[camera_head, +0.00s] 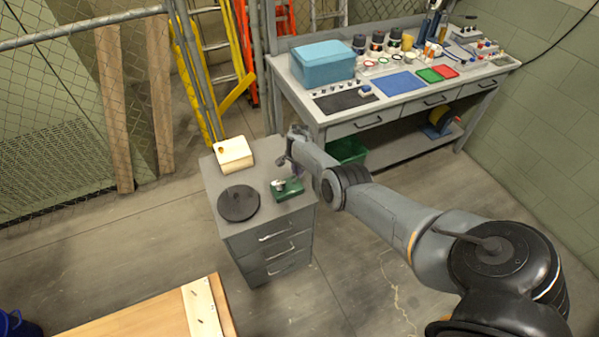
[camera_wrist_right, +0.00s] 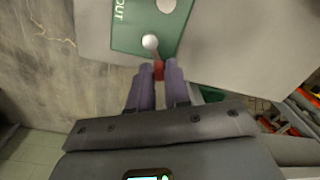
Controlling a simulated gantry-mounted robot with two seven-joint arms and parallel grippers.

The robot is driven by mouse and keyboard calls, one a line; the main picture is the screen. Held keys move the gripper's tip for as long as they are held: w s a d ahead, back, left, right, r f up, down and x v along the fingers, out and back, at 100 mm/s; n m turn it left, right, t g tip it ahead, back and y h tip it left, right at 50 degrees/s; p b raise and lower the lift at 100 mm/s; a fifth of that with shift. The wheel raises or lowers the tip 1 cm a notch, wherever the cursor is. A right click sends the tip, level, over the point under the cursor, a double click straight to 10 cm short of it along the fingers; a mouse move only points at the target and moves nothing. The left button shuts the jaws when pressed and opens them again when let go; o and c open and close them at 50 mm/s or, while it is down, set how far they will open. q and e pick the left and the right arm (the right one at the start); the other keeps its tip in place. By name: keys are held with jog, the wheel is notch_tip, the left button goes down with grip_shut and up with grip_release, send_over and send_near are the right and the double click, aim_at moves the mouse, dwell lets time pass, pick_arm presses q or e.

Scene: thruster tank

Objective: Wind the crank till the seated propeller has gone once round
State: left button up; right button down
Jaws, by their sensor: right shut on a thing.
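A small green unit (camera_head: 289,193) with pale round parts on top sits at the right of the grey drawer cabinet's top. In the right wrist view its green plate (camera_wrist_right: 130,38) bears the letters "OUT", a pale round knob (camera_wrist_right: 150,42) and a pale disc (camera_wrist_right: 166,5). My right gripper (camera_head: 283,161) is over the cabinet, just behind the unit. In the wrist view its fingers (camera_wrist_right: 158,72) are shut on a small red piece (camera_wrist_right: 158,69), apparently the crank's handle, beside the knob. I cannot make out the propeller. My left gripper is not in view.
A cream box (camera_head: 234,155) and a dark round disc (camera_head: 239,204) share the cabinet top (camera_head: 215,176). A workbench (camera_head: 305,102) with a blue case (camera_head: 323,65) and small parts stands behind. A wooden table (camera_head: 150,320) is at front left.

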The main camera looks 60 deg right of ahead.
jog(key=n, duration=0.2)
jog(key=shift+w+n, duration=0.4)
jog(key=n, duration=0.1)
jog(key=w+n+b, duration=0.1)
jog(key=n, duration=0.1)
jog(key=shift+a+n, duration=0.2)
jog(key=shift+n, duration=0.1)
jog(key=n, duration=0.3)
jog(key=shift+w+a+r, duration=0.1)
jog(key=shift+w+a, duration=0.15)
jog(key=shift+a, duration=0.05)
jog(key=shift+w+a+n+b, duration=0.1)
jog(key=shift+n+b, duration=0.1)
jog(key=shift+n, duration=0.4)
jog(key=shift+w+a+n+b, duration=0.1)
jog(key=shift+n+b, duration=0.1)
jog(key=shift+n, duration=0.4)
jog(key=c, duration=1.1)
grip_release()
